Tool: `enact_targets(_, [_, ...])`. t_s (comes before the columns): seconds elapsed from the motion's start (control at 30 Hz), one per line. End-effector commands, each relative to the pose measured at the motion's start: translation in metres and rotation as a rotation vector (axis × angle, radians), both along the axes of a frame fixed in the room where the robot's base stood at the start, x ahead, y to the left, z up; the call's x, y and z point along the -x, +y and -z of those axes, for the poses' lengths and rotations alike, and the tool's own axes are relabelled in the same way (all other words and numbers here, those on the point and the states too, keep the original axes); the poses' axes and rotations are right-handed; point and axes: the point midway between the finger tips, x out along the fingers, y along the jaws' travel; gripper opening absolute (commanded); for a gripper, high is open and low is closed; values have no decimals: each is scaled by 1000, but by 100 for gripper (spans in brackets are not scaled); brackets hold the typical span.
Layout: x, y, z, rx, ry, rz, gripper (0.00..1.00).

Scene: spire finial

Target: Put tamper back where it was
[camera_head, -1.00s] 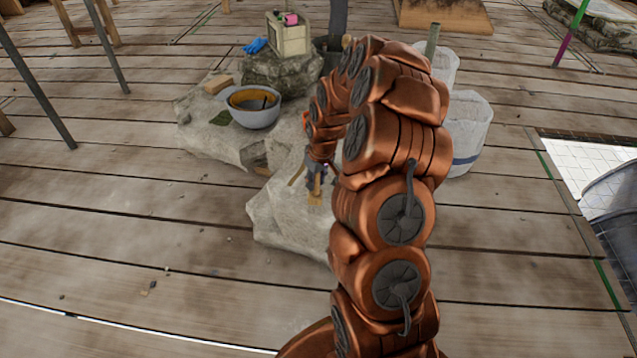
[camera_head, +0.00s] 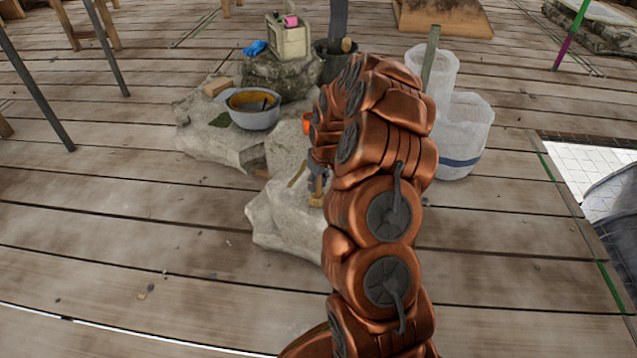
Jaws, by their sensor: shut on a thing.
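The tamper, a small wooden-coloured tool (camera_head: 316,201), shows just below my gripper (camera_head: 316,181) over the front pale stone block. My gripper is shut on it and is partly hidden by my copper arm. The tamper's lower end is at or close to the top of the stone (camera_head: 280,222); I cannot tell whether it touches. A thin wooden stick (camera_head: 297,174) shows just left of the gripper.
A grey bowl with orange-brown contents (camera_head: 256,116) and a wooden block (camera_head: 217,86) sit on the stones behind left. A beige box (camera_head: 289,38), blue gloves (camera_head: 255,47) and a dark bucket (camera_head: 328,68) are farther back. White bins (camera_head: 466,135) stand right.

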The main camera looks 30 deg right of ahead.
Motion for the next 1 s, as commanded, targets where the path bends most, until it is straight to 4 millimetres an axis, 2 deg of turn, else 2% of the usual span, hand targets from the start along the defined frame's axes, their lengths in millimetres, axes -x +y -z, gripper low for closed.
enact_targets(0.17, [0, 0, 2, 0, 0, 0, 0])
enact_targets(0.2, [0, 0, 2, 0, -1, 0, 34])
enact_targets(0.4, [0, 0, 2, 0, 0, 0, 55])
enact_targets(0.83, [0, 0, -1, 0, -1, 0, 55])
enact_targets(1.0, [2, -1, -18, 1, -2, 0, 55])
